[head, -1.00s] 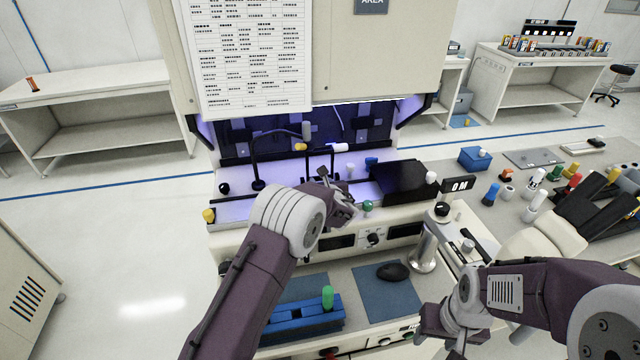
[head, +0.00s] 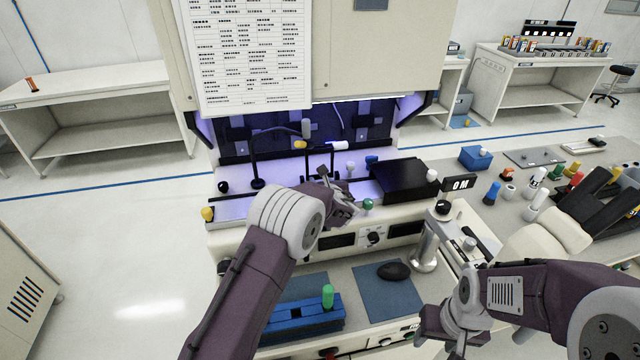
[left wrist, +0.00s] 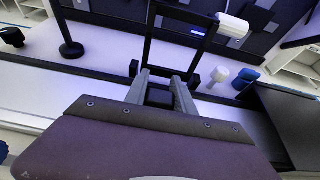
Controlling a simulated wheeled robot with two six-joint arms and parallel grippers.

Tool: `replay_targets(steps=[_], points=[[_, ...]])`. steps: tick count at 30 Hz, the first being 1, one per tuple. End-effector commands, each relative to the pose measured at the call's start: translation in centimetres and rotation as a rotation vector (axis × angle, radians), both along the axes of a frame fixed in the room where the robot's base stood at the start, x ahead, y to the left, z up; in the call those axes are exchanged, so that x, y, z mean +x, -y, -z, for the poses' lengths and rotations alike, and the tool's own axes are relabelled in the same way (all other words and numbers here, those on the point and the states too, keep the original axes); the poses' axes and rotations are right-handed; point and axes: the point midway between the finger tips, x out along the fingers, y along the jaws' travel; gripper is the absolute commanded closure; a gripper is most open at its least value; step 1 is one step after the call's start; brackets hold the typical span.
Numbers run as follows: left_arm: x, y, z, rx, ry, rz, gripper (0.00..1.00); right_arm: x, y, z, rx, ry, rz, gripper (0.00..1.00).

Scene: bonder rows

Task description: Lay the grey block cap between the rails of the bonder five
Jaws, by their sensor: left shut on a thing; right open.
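My left gripper (head: 326,178) is over the lit bed of the bonder (head: 300,205), at the foot of a black upright frame (head: 320,160). My right gripper (head: 455,345) is open and low at the bottom edge, partly cut off, away from the bonder.
A black box (head: 405,178) sits right of the frame, with white and blue knobs close by. A black lamp arm (head: 258,160) stands to the left. A blue rack with a green peg (head: 302,320) and a mouse (head: 393,271) are on the front shelf.

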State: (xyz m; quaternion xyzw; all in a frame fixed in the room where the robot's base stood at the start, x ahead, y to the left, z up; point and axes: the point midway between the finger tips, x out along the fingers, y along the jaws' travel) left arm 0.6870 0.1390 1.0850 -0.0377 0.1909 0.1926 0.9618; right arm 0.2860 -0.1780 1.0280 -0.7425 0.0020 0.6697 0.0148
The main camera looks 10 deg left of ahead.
Motion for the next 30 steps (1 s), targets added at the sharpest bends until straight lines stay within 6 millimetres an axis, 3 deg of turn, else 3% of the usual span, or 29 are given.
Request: replay_targets(steps=[30], points=[[-0.02, 0.02, -0.12, 0.000, 0.001, 0.000, 1.00, 0.00, 0.00, 0.59, 0.000, 0.000, 0.000, 0.50]])
